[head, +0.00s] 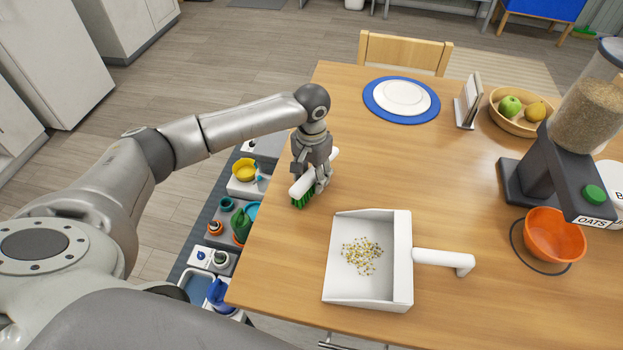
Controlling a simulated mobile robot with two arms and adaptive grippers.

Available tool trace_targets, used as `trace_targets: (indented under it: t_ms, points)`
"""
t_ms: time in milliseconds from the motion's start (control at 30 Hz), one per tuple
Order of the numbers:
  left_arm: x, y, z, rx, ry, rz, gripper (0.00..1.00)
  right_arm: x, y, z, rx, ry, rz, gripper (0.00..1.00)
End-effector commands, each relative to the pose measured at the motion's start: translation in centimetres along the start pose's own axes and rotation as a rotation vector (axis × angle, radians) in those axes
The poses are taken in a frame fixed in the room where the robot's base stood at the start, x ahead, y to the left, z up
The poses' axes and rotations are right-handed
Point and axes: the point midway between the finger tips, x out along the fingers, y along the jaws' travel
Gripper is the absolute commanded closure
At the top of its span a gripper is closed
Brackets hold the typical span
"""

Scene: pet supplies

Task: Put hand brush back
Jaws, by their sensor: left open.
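The hand brush (302,187) has a white handle and green bristles. It is at the left edge of the table, bristles down, and seems to rest on the tabletop. My left gripper (322,180) points down over the brush, open, with its fingers close about the white handle. The fingers hide part of the handle, and I cannot tell whether they touch it. A white dustpan (403,262) with a heap of pale crumbs lies on the table, in front and to the right of the brush. My right gripper is out of view.
The wooden table (370,160) also bears a white plate on a blue mat (401,99), a fruit bowl (517,113), an oats dispenser (560,165) and an orange bowl (554,236). Low trays with pet items (222,222) stand on the floor left of the table.

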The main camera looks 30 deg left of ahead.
Motion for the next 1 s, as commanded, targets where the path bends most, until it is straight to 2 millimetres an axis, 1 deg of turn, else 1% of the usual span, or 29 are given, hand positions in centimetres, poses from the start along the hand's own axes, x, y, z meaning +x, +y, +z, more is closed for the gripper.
trace_targets:
  t_ms: [33, 300, 400, 500, 600, 700, 1000]
  points:
    - [-0.8, 0.0, -0.1, 0.001, 0.005, 0.001, 0.52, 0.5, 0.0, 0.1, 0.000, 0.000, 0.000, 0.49]
    - [-6.7, 0.0, -0.1, 0.001, 0.006, 0.001, 0.52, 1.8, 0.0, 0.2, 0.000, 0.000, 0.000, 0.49]
    - [-8.3, 0.0, -0.1, 0.001, 0.004, 0.000, 0.52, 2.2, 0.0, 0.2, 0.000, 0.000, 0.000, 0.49]
    - [-9.6, 0.0, -0.1, 0.000, 0.003, 0.001, 0.52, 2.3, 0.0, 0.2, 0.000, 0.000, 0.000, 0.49]
    - [-10.3, 0.0, 0.0, 0.001, 0.000, 0.001, 0.52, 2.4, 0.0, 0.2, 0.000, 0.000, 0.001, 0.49]
    - [-10.6, 0.0, 0.0, 0.001, 0.001, 0.001, 0.52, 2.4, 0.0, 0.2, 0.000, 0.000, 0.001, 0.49]
    - [-10.6, 0.0, 0.0, 0.000, 0.000, 0.001, 0.52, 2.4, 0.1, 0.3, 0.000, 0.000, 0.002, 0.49]
